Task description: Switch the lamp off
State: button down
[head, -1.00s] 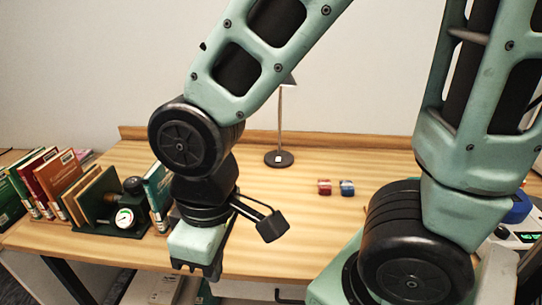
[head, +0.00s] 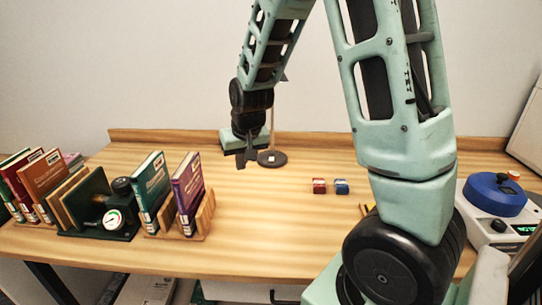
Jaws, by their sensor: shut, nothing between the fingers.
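The lamp stands near the back edge of the wooden table. Its round dark base (head: 276,159) and thin upright pole (head: 272,128) show in the head view, with a small light patch on the base that may be its switch. Most of the lamp's head is hidden behind my arm. My gripper (head: 241,162) is shut and empty, pointing down just left of the lamp's base. I cannot tell whether it touches the base or whether the lamp is lit.
Books in racks, a purple book (head: 187,184) among them, and a dark green device with a gauge (head: 113,219) fill the table's left side. A red block (head: 319,186) and a blue block (head: 341,187) lie right of centre. A blue-lidded machine (head: 495,194) stands at the right. The table's front middle is clear.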

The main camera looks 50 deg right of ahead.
jog(key=w+d+f+m+h, duration=0.1)
jog(key=w+d, duration=0.4)
jog(key=d, duration=0.6)
jog(key=w+d+f+m+h, duration=0.2)
jog(key=w+d, duration=0.4)
jog(key=d, duration=0.6)
jog(key=m+h, duration=0.1)
jog(key=m, duration=0.1)
jog(key=shift+w+m+t+h, duration=0.3)
jog(key=shift+m+t, duration=0.1)
jog(key=shift+d+f, duration=0.1)
jog(key=p, duration=0.3)
send_over(271, 158)
jog(key=s+a, duration=0.1)
jog(key=f, duration=0.7)
jog(key=shift+s+a+f, duration=0.15)
jog(key=shift+s+f, duration=0.05)
jog(key=shift+f, duration=0.1)
notch_tip(271, 158, down, 2)
jog(key=shift+s+a+f+p, duration=0.1)
jog(key=shift+f+p, duration=0.15)
jog(key=shift+p, duration=0.15)
jog(key=shift+a+f, duration=0.1)
jog(key=shift+f, duration=0.8)
